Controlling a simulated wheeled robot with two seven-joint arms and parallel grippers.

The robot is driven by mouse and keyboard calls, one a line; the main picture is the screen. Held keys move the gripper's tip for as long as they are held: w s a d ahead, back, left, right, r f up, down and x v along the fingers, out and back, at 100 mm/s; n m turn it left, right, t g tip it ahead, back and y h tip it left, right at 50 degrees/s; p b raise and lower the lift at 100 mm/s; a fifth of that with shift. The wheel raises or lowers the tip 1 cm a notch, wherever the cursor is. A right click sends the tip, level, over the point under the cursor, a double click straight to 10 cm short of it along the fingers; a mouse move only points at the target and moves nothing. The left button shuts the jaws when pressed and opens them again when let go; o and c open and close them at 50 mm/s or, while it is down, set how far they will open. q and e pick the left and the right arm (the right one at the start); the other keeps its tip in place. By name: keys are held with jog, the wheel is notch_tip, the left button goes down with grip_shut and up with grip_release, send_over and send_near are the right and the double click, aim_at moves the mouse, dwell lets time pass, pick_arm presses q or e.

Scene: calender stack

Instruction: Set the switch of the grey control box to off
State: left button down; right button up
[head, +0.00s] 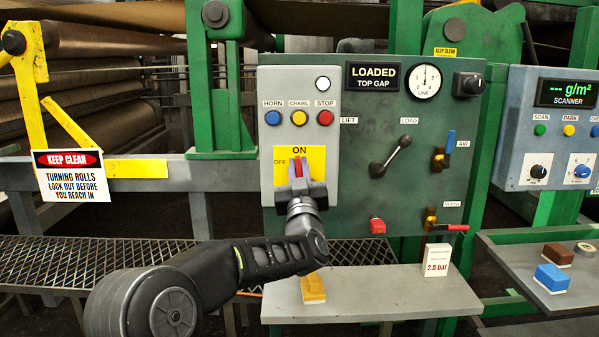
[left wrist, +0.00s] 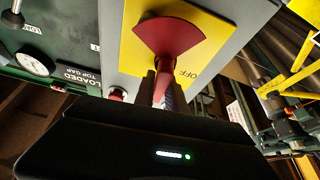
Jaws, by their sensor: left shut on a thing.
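The grey control box (head: 330,150) stands upright in the middle of the head view. Its yellow switch plate (head: 319,160) reads ON at the top and OFF at the left. The red switch handle (head: 299,168) points up, toward ON. My left gripper (head: 301,176) reaches it from below and front and is shut on the handle, hiding part of the plate. In the left wrist view, turned over, the red handle (left wrist: 166,38) spreads into a fan on the plate (left wrist: 208,28), and its narrow end runs between my fingers. My right gripper is not in view.
Blue, yellow and red buttons (head: 325,118) sit just above the switch plate. A green panel (head: 360,120) with a lever (head: 390,156) and valves is to the right. A shelf (head: 375,290) below holds a yellow block (head: 313,288) and a 2.5 bar card (head: 437,262).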

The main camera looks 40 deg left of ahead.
pick_arm(q)
jog(key=n, duration=0.1)
jog(key=n+g+y+b, duration=0.1)
jog(key=n, duration=0.1)
jog(key=n+b, duration=0.1)
jog(key=shift+s+a+f+n+g+y, duration=0.2)
jog(key=shift+a+f+n+g+y, duration=0.1)
jog(key=shift+g, duration=0.1)
jog(key=n+g, duration=0.1)
jog(key=n, duration=0.2)
jog(key=n+g+b, duration=0.1)
jog(key=n+g, duration=0.1)
jog(key=n, duration=0.2)
jog(key=a+n+g, duration=0.1)
jog(key=n, duration=0.2)
jog(key=shift+s+f+g+y+b, duration=0.3)
jog(key=shift+s+y+b, duration=0.05)
jog(key=shift+y+b, duration=0.05)
jog(key=n+g, duration=0.1)
jog(key=n, duration=0.2)
jog(key=f+n+h+p, duration=0.1)
jog(key=n, duration=0.2)
jog(key=shift+s+f+g, duration=0.1)
jog(key=shift+g, duration=0.3)
jog(key=c, duration=1.4)
grip_release()
jog(key=shift+a, duration=0.1)
